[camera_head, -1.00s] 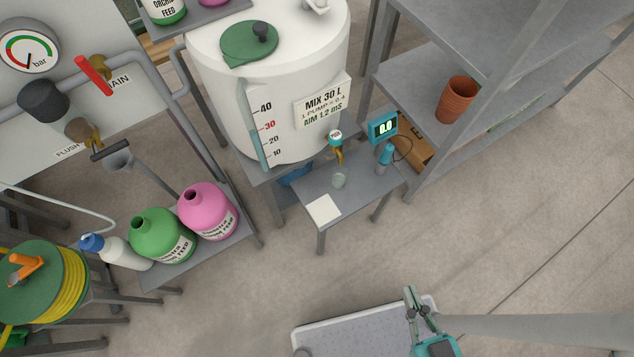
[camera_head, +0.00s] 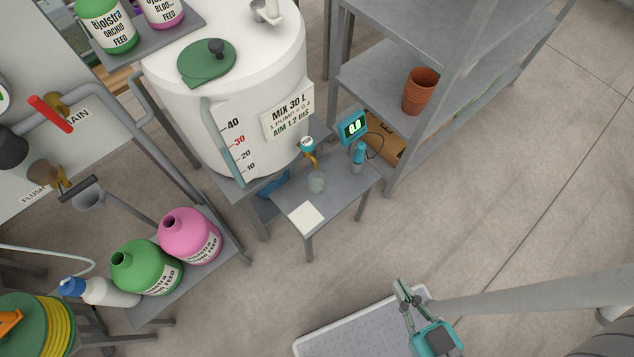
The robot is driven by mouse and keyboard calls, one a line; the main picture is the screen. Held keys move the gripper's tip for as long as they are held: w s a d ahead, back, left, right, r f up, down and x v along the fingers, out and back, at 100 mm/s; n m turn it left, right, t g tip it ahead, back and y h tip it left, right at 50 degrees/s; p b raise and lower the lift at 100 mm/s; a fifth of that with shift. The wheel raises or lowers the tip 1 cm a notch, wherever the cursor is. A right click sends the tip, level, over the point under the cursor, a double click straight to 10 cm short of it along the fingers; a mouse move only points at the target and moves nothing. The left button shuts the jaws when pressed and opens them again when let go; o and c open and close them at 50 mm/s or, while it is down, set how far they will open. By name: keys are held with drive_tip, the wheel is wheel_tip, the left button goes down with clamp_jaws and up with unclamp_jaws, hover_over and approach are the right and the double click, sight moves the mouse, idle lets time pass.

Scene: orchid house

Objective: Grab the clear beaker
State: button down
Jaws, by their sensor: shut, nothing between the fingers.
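The clear beaker (camera_head: 316,183) stands upright on a small grey table (camera_head: 338,205), under the brass tap (camera_head: 309,157) of the white mixing tank. It is small and see-through in this view. My gripper (camera_head: 401,288) is at the lower right, over the edge of a pale grey tray-like deck. It is shut and empty, well apart from the beaker, with open floor between them.
The white tank (camera_head: 222,110) stands behind. Grey shelving (camera_head: 390,105) with terracotta pots (camera_head: 420,91) is at right.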

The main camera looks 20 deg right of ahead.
drive_tip(key=c, duration=1.6)
unclamp_jaws()
drive_tip(key=shift+c, duration=0.2)
drive_tip(key=o, duration=0.4)
drive_tip(key=shift+w+f, duration=0.15)
drive_tip(key=shift+f, duration=0.15)
drive_tip(key=o, duration=1)
drive_tip(key=w+f+g, duration=0.1)
drive_tip(key=w+f, duration=0.2)
drive_tip(key=f, duration=0.3)
drive_tip(key=shift+w+f, duration=0.2)
drive_tip(key=shift+w, duration=0.05)
drive_tip(key=n+g, duration=0.1)
drive_tip(key=g, duration=0.6)
hover_over(315, 183)
drive_tip(key=s, duration=0.5)
drive_tip(key=shift+y, duration=0.4)
drive_tip(key=f, duration=2.2)
drive_tip(key=shift+w+d+f, duration=0.15)
drive_tip(key=shift+w, duration=0.05)
drive_tip(key=shift+s+f+x, duration=0.1)
drive_tip(key=shift+s+x, duration=0.05)
drive_tip(key=shift+x, duration=0.8)
drive_tip(key=shift+s+f+x, duration=0.1)
drive_tip(key=shift+x, duration=0.85)
drive_tip(key=shift+s+f+x, duration=0.1)
drive_tip(key=shift+s+x, duration=0.05)
drive_tip(key=shift+x, duration=0.8)
